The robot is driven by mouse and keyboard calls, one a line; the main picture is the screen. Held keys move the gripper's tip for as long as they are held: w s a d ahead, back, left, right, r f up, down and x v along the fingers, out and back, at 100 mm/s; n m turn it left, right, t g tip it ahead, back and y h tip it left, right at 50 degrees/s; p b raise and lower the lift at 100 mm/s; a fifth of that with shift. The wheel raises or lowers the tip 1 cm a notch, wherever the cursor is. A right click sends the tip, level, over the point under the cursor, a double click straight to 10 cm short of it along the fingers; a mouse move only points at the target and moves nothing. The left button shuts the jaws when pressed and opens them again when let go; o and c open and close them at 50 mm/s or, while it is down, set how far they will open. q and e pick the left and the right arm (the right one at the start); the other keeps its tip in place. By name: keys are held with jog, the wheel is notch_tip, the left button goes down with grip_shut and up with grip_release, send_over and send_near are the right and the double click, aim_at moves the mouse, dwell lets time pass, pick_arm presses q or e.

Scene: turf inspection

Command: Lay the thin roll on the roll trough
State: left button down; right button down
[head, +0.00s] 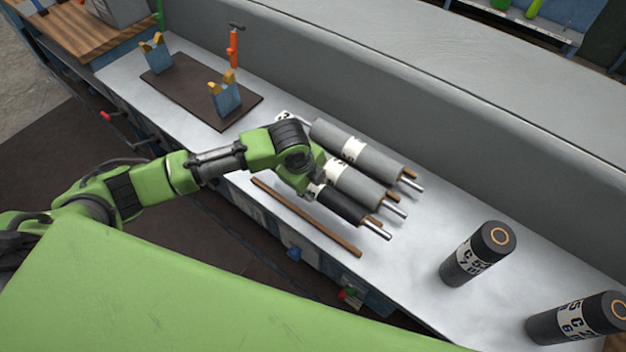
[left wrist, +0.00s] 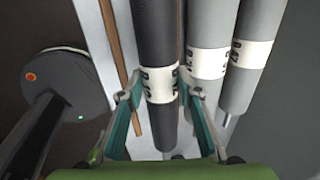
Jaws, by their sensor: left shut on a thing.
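The dark roll (head: 340,205) lies at the front of a row of three rolls on the light bench and looks the thinnest. It has a white lettered band and a metal shaft end. My left gripper (head: 312,188) is shut on it around the band; in the left wrist view the fingers (left wrist: 160,96) sit on both sides of the roll (left wrist: 158,50). I cannot tell whether the roll is clear of the bench. The roll trough, a brown base plate (head: 185,95) with two blue, yellow-topped V supports (head: 225,98), stands empty at the upper left. My right gripper is not in view.
Two grey rolls (head: 375,152) (head: 350,182) lie close behind the dark roll. A brown strip (head: 305,215) lies in front. Two dark cylinders (head: 468,262) (head: 570,322) are at the right. An orange-handled tool (head: 233,48) stands behind the trough. A grey wall (head: 400,90) bounds the back.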

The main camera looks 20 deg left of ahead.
pick_arm(q)
notch_tip(320, 180, down, 3)
jog(key=shift+f+b, duration=0.15)
jog(key=shift+b, duration=0.35)
jog(key=shift+f, duration=0.7)
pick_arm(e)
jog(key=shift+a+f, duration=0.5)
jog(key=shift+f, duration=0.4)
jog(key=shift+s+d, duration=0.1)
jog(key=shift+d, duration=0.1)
pick_arm(q)
jog(key=c, duration=1.4)
grip_release()
jog(key=shift+c, duration=0.2)
jog(key=shift+s+f, duration=0.1)
jog(key=shift+f, duration=0.05)
jog(key=shift+s+r, duration=0.1)
jog(key=shift+r, duration=0.35)
jog(key=v, duration=1.1)
jog(key=shift+a+r, duration=0.1)
jog(key=shift+r, duration=0.15)
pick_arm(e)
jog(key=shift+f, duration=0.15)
